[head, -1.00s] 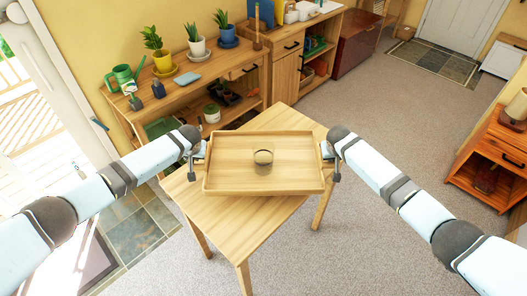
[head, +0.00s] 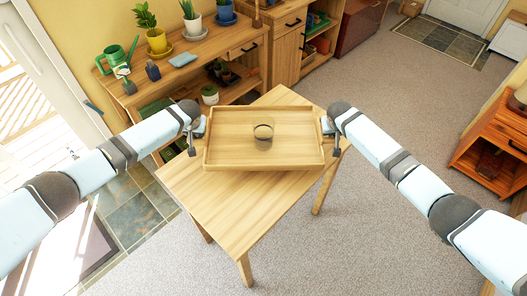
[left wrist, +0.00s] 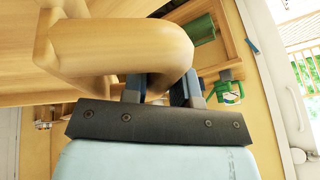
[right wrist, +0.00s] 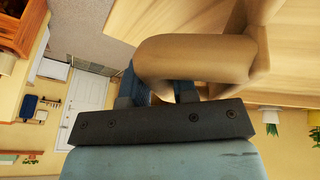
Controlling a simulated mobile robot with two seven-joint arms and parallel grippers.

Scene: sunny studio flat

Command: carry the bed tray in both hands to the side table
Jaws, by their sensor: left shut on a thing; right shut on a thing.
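The wooden bed tray (head: 225,162) is in the middle of the head view, with a small round cup or bowl (head: 263,130) on it. My left gripper (head: 202,132) is shut on the tray's left handle (left wrist: 130,45). My right gripper (head: 329,132) is shut on its right handle (right wrist: 190,60). The tray looks about level. It overlaps a wooden table (head: 225,205) in the head view; whether it touches the tabletop, I cannot tell. At the right edge stands a reddish-brown wooden cabinet (head: 495,150); I cannot tell if this is the side table.
A plant bench (head: 190,55) with potted plants and a green watering can (head: 113,58) stands behind the table. Carpet (head: 400,110) is clear to the right. A glass door (head: 40,110) is at the left, with a doormat (head: 75,245) before it.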

